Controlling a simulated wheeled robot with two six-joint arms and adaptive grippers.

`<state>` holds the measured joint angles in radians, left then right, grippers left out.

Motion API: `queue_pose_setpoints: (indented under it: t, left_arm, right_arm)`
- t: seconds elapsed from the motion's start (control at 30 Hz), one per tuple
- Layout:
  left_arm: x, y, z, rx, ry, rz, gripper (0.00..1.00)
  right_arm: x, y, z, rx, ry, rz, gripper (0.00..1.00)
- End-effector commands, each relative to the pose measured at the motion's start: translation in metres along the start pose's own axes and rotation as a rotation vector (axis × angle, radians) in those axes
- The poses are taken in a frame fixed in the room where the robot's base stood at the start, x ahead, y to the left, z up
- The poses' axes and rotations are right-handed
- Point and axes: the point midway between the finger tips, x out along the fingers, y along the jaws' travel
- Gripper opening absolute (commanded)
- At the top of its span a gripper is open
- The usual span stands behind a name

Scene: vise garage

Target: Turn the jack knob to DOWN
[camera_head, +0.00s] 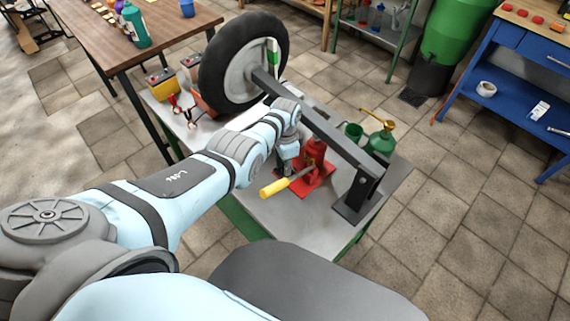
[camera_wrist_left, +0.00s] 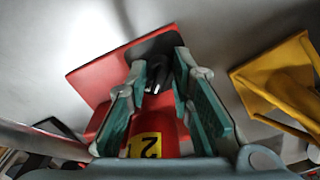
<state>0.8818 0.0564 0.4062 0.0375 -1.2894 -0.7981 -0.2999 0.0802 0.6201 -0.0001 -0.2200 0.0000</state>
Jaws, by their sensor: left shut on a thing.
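The red bottle jack (camera_head: 314,152) stands on the grey bench under a dark metal beam. Its long handle with a yellow grip (camera_head: 275,188) sticks out to the left. In the left wrist view the jack's red body (camera_wrist_left: 152,128) carries a yellow label with a "2", and its red base plate (camera_wrist_left: 100,68) lies beyond. My left gripper (camera_head: 288,163) is low beside the jack. In the left wrist view its green-padded fingers (camera_wrist_left: 160,70) are shut on a small dark knob (camera_wrist_left: 157,80) at the jack. The knob's pointing direction cannot be read. My right gripper is out of view.
A dark beam (camera_head: 335,139) runs above the jack from a wheel (camera_head: 243,62) to an upright post. A green oil can (camera_head: 381,140) stands behind. A yellow object (camera_wrist_left: 280,78) is close to the fingers in the left wrist view.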

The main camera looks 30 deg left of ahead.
Motion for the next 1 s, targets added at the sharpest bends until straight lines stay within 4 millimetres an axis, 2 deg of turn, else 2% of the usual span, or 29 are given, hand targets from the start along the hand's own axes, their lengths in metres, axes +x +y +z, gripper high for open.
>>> queue_pose_setpoints:
  t: [0.27,0.3,0.4,0.77,0.87,1.0]
  left_arm:
    - [-0.001,-0.001,0.000,0.000,0.001,-0.002,0.00]
    - [-0.001,-0.001,0.000,0.000,0.001,-0.002,0.26]
    - [-0.001,-0.001,0.000,0.000,0.001,-0.002,0.42]
    - [-0.002,-0.001,0.000,-0.001,0.001,-0.002,0.42]
    - [-0.011,-0.002,-0.001,-0.001,0.003,-0.003,0.42]
    - [-0.034,-0.001,0.000,-0.001,0.004,-0.005,0.42]
  right_arm:
    - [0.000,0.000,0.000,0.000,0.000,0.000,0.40]
    - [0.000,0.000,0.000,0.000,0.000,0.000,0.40]
    - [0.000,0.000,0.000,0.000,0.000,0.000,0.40]
    - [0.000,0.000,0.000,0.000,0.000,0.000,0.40]
    - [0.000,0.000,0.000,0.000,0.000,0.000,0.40]
    - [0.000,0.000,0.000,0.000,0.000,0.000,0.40]
